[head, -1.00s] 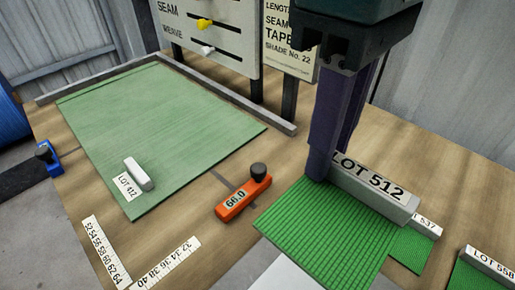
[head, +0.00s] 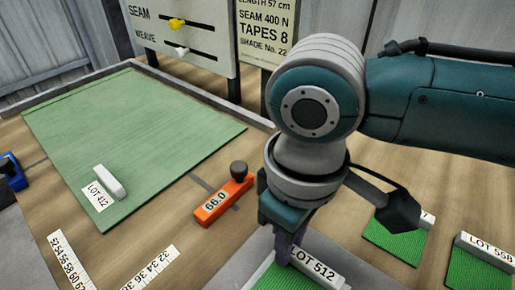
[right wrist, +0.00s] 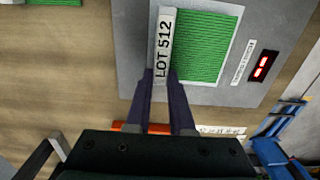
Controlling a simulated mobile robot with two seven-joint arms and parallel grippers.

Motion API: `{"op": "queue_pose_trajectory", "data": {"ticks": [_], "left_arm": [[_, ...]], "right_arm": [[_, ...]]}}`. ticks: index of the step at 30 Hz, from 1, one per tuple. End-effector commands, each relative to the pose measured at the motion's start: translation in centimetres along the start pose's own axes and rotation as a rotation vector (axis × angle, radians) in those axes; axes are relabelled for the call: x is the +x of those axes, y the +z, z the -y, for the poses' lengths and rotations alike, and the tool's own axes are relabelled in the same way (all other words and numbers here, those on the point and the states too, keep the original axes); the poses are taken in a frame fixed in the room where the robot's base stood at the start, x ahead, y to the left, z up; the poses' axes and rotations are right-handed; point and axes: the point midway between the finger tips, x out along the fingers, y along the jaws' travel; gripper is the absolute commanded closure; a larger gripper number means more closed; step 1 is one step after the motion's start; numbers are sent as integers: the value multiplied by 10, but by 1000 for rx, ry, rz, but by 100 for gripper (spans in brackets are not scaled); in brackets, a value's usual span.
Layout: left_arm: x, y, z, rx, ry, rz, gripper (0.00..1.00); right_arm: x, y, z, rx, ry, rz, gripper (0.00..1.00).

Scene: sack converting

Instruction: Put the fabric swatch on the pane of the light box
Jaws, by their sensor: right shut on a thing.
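The green ribbed fabric swatch (head: 275,278) hangs from a grey bar labelled LOT 512 (head: 314,264). My right gripper (head: 290,243) is shut on this bar. In the right wrist view, the fingers (right wrist: 165,85) pinch the bar's near end, and the swatch (right wrist: 203,45) lies over the white pane (right wrist: 234,42) of the grey light box (right wrist: 133,35). White pane shows along the swatch's right and near sides; the bar is at the pane's left side. I cannot tell whether the swatch touches the pane. My left gripper is not in view.
A red-lit display (right wrist: 262,66) is on the light box. An orange block marked 66.0 (head: 222,200) stands on the table beside a large green sheet (head: 130,135) with a LOT 412 bar (head: 110,181). Other swatches (head: 395,243) (head: 480,270) lie at the right.

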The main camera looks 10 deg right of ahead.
Motion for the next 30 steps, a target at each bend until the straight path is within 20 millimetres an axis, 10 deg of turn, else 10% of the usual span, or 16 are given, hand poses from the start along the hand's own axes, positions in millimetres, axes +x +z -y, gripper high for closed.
{"op": "queue_pose_trajectory", "data": {"ticks": [13, 14, 21, 30], "left_arm": [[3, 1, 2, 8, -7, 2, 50], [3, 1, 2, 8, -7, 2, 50], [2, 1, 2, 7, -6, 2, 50], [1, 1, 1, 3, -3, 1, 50]], "right_arm": [[10, 0, 0, -1, 0, 0, 100], [10, 0, 0, -1, 0, -1, 78], [10, 0, 0, -1, 0, -1, 51], [7, 0, 0, -1, 1, -1, 49]]}}
